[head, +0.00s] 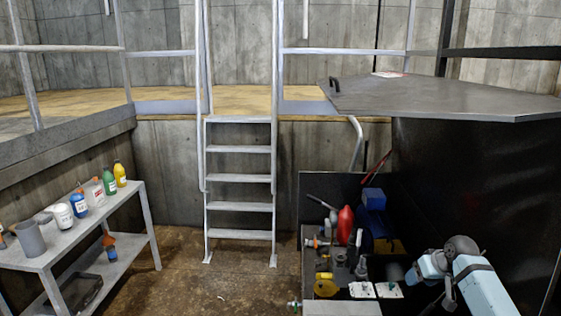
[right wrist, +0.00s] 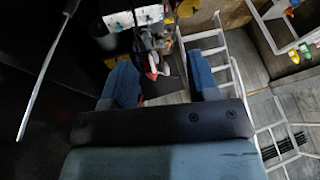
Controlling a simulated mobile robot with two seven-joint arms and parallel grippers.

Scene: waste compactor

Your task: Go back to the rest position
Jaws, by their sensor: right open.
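My right arm comes in at the lower right of the head view, bent at the grey elbow joint, with light blue links. My right gripper (head: 428,272) is beside the dark compactor wall, near the right edge of the bin of tools. In the right wrist view the right gripper (right wrist: 163,82) shows two blue fingers spread apart. No object is held between them; bin contents show beyond the tips. My left arm and left gripper are not in view.
A dark bin (head: 330,182) holds tools, a red container (head: 345,225) and a blue box (head: 373,199). The black compactor (head: 470,180) with its lid (head: 440,95) stands close on the right. A bench (head: 55,255) with bottles is left. Floor before the ladder (head: 240,178) is clear.

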